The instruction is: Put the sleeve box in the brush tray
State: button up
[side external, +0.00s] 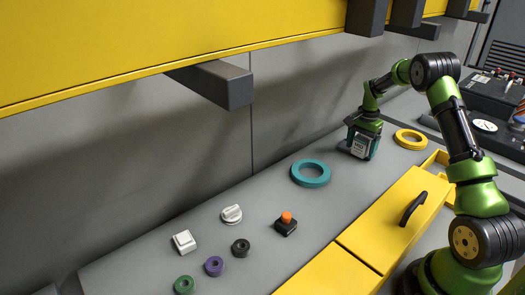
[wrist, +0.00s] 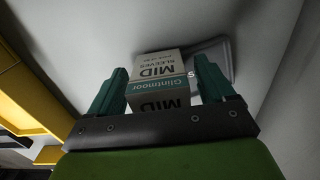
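The sleeve box (wrist: 160,72) is a small white and teal carton with "MID SLEEVES Glintmoor" printed on it. In the wrist view it stands between the two green fingers of my gripper (wrist: 160,90). The left finger meets the box's edge in the picture, and a narrow gap shows at the right finger. I cannot tell whether both fingers press on it. In the side view my gripper (side external: 363,135) is low over the grey bench, around the box (side external: 361,146). A grey, rounded flat item (wrist: 210,62) lies beyond the box in the wrist view; I cannot tell whether it is the brush tray.
A teal ring (side external: 311,174) and a yellow ring (side external: 411,139) lie either side of my gripper. A black block with an orange knob (side external: 286,223) and several small parts lie further left. A yellow drawer unit (side external: 395,220) has a black handle. A yellow beam hangs above.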

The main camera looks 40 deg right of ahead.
aim_at(363, 137)
jog(key=shift+r, duration=2.95)
